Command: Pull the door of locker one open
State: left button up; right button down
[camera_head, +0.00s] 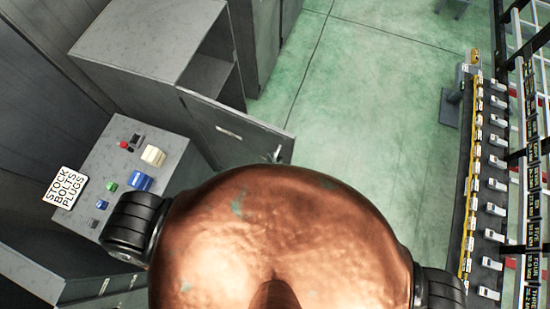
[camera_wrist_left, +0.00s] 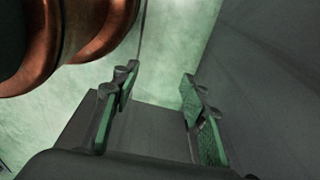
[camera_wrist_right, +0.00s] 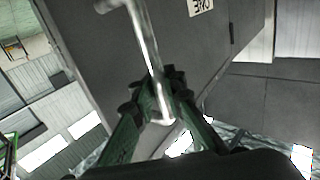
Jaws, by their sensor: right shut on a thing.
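Locker one (camera_head: 150,40) is a grey metal cabinet at the upper left of the head view. Its door (camera_head: 240,132) stands partly open, swung out over the green floor, and the dark inside shows behind it. In the right wrist view the door (camera_wrist_right: 120,60) carries a label (camera_wrist_right: 201,6) reading ONE, seen upside down, and a silver bar handle (camera_wrist_right: 145,40). My right gripper (camera_wrist_right: 160,88) is shut on that handle. My left gripper (camera_wrist_left: 160,88) is open and empty, its green-padded fingers apart. In the head view my copper body hides most of both arms.
A grey bench (camera_head: 145,150) with small coloured items and a sign (camera_head: 66,188) stands at the left. A rack (camera_head: 485,180) with a row of small tagged items runs along the right. Green floor (camera_head: 370,110) is clear between them.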

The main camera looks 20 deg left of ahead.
pick_arm(q)
jog(key=shift+s, duration=0.2)
pick_arm(e)
jog(key=shift+d+f, duration=0.15)
jog(key=shift+d, duration=0.15)
jog(key=c, duration=2.2)
grip_release()
jog(key=shift+d, duration=0.15)
jog(key=shift+o, duration=1.1)
jog(key=shift+a, duration=0.25)
jog(key=shift+d, duration=0.1)
pick_arm(q)
jog(key=shift+s, duration=0.2)
pick_arm(e)
jog(key=v, duration=1.2)
